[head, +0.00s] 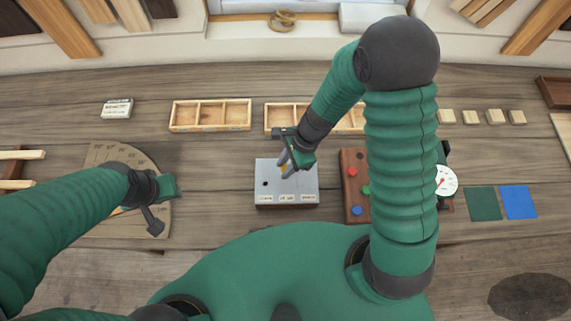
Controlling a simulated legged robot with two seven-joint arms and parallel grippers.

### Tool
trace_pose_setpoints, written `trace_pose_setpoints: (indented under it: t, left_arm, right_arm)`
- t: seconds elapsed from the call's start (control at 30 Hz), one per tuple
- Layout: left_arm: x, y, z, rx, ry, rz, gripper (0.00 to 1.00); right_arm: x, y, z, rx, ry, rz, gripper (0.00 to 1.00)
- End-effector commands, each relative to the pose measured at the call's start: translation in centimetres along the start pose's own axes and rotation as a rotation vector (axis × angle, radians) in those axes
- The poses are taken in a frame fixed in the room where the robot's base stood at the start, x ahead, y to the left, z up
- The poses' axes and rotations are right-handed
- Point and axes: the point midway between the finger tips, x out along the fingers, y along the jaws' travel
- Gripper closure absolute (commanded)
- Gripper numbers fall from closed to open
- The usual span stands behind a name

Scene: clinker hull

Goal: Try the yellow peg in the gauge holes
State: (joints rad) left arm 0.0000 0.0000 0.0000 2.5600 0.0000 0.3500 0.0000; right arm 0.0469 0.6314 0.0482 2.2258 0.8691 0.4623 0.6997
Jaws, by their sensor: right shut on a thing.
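The grey gauge block (300,178) stands on the bench in front of me. One dark hole shows at its left, and small white labels line its front. My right gripper (283,162) is over the back part of the block, shut on the yellow peg (285,168). Only a small bit of the peg shows between the fingers. I cannot tell whether its lower end is in a hole, and the gripper hides that part of the block. My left gripper (162,205) is over the fan-shaped board at the left, away from the block; its jaw opening is unclear.
A wooden board with coloured pegs (354,189) stands just right of the block, partly behind my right arm. Divided wooden trays (210,103) lie behind. A dial gauge (446,181) and green and blue squares (518,202) are at right. Bench between the fan-shaped board (105,152) and block is clear.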

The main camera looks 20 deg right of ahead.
Motion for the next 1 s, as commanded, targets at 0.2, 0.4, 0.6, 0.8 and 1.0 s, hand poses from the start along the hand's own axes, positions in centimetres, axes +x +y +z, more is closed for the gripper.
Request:
trace_pose_setpoints:
  t: [0.2,0.4,0.6,0.8,1.0]
  left_arm:
    - [-0.20,0.00,-0.05,0.000,0.000,0.000,0.64]
    - [-0.15,0.00,-0.04,0.000,0.000,0.000,0.64]
    - [-0.37,0.00,-0.09,0.000,0.000,0.000,0.64]
    - [-0.08,0.00,-0.02,0.000,0.000,0.000,0.64]
    - [0.00,0.00,0.00,0.000,0.000,0.000,0.64]
  right_arm:
    - [-0.13,0.00,-0.18,0.001,0.000,0.000,1.00]
    - [-0.09,0.01,-0.20,0.000,0.000,0.000,1.00]
    - [-0.14,0.01,-0.10,0.000,-0.001,0.000,1.00]
    - [0.20,0.00,-0.22,0.000,0.000,0.000,1.00]
    - [0.32,0.00,-0.27,0.000,0.000,0.000,1.00]
